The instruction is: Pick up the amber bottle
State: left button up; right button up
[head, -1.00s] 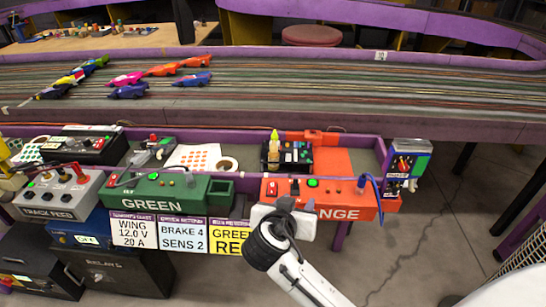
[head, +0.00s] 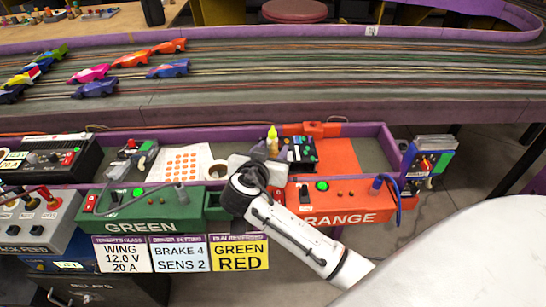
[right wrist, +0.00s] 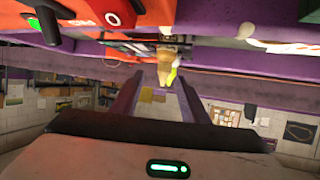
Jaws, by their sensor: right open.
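The amber bottle (head: 272,141) stands upright in the purple-edged tray behind the orange control box, with a yellow-green tip on top. My right gripper (head: 256,163) is just in front of it and hides its lower part in the head view. In the right wrist view, which looks upside down, the tan bottle (right wrist: 165,63) lies just beyond the tips of my open right gripper (right wrist: 159,84), roughly in line with the gap. Nothing is held between the fingers. My left gripper is not in view.
The orange box (head: 340,203) and green box (head: 150,207) stand along the tray's front. A dark device with coloured buttons (head: 301,153) is close to the bottle's right. A tape roll (head: 219,169) and dotted sheet (head: 181,162) lie to the left.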

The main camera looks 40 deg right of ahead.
aim_at(273, 148)
jog(key=x, duration=0.5)
jog(key=shift+w+a+f, duration=0.15)
jog(key=shift+a+f, duration=0.2)
grip_shut()
